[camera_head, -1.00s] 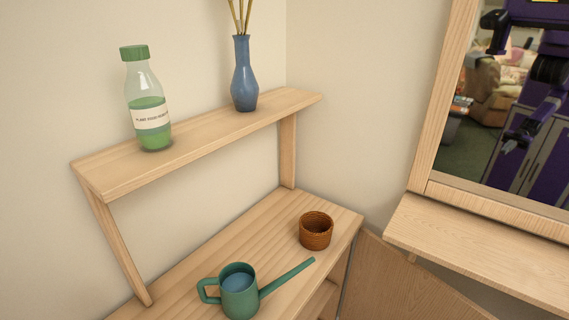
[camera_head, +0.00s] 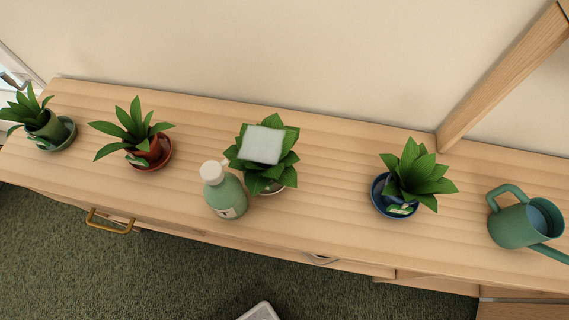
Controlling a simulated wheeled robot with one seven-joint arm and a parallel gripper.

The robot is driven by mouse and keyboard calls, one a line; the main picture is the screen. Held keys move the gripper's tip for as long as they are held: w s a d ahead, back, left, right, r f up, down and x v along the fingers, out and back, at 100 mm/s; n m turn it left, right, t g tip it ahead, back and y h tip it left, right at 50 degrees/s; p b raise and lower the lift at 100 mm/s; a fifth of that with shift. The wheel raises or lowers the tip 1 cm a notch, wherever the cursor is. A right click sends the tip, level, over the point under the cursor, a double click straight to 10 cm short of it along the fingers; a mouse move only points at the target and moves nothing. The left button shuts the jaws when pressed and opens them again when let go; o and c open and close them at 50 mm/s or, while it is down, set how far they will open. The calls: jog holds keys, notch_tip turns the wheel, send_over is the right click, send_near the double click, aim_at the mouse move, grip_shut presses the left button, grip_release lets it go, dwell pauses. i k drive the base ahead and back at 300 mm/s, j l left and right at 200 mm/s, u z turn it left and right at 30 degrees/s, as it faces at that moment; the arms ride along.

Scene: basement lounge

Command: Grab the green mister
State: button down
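A green bottle with a round white top and a small pale label, which looks like the green mister (camera_head: 227,196), stands upright near the front edge of the wooden counter (camera_head: 330,225). It is just left of and in front of a potted plant (camera_head: 282,167), close to its leaves. From this high angle I cannot make out a spray nozzle or trigger.
A pale square sponge-like block (camera_head: 262,145) lies on that plant's leaves. Other potted plants stand at far left (camera_head: 42,122), left (camera_head: 143,147) and right (camera_head: 411,180). A green watering can (camera_head: 520,220) is at far right. A pale object (camera_head: 260,312) shows at the bottom edge.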

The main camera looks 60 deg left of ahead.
aim_at(229, 198)
jog(key=k+l+u, duration=0.2)
jog(key=u, duration=0.3)
jog(key=k+l+u, duration=0.2)
jog(key=u, duration=0.25)
jog(key=j+u, duration=0.45)
jog(key=j, duration=0.15)
jog(key=i+j+u, duration=0.1)
jog(key=j+u, duration=0.4)
jog(key=j, duration=0.15)
